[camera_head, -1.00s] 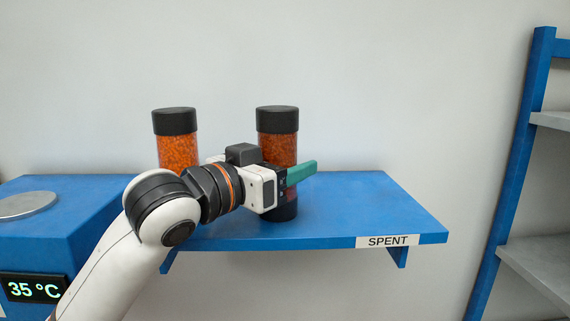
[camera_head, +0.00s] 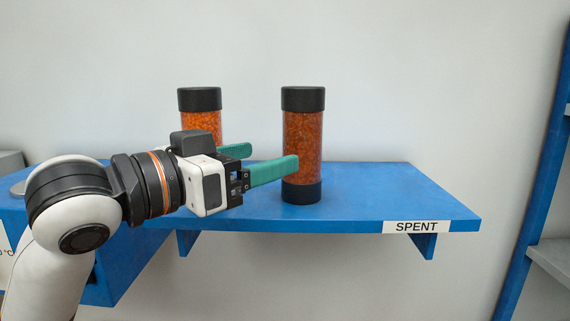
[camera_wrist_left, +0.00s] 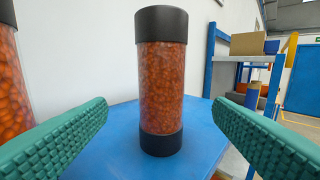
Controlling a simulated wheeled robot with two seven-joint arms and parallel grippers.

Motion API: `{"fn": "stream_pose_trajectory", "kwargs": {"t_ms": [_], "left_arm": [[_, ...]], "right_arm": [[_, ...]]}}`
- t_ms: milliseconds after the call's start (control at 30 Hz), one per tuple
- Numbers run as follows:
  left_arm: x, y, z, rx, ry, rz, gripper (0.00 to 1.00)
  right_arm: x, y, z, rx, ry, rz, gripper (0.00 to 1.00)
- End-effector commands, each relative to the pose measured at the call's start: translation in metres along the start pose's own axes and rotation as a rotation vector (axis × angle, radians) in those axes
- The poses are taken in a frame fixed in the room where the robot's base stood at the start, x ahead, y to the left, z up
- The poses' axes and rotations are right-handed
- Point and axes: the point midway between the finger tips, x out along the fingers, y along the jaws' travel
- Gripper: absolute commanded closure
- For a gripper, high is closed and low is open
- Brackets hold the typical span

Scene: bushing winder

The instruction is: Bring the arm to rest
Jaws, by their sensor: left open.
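My left gripper (camera_head: 258,161) is open and empty, with two green ribbed fingers, above the blue shelf (camera_head: 365,190) labelled SPENT. A clear jar of orange beads (camera_head: 303,140) with black ends stands upright on the shelf, to the right of the fingertips. In the left wrist view the same jar (camera_wrist_left: 161,85) stands ahead, between the two spread fingers and apart from them. A second jar (camera_head: 201,122) of orange beads stands further left, its lower part hidden by my gripper. My right gripper is not in view.
A blue cabinet (camera_head: 120,270) stands at the left, partly behind my arm. A blue rack (camera_head: 540,180) with grey shelves stands at the right. The right part of the SPENT shelf is clear, and a pale wall is behind it.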

Motion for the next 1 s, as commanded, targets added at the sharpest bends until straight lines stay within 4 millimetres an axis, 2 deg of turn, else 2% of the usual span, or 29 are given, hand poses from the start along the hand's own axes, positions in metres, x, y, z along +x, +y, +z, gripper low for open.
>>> {"fn": "stream_pose_trajectory", "kwargs": {"t_ms": [100, 200, 567, 800, 1000], "left_arm": [[-0.014, 0.0, -0.001, 0.002, -0.001, 0.001, 0.25], [-0.02, 0.0, 0.0, 0.002, -0.001, 0.001, 0.25], [-0.021, 0.0, 0.003, 0.001, 0.0, 0.0, 0.25], [-0.021, 0.0, 0.044, 0.001, 0.0, 0.0, 0.25], [-0.021, 0.0, 0.07, 0.0, 0.0, 0.0, 0.25]], "right_arm": [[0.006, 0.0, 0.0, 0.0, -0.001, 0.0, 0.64], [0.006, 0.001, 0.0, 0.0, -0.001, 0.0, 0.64], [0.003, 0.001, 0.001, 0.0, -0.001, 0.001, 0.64], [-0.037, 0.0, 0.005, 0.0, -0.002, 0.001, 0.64], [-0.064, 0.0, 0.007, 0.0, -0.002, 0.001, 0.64]]}}
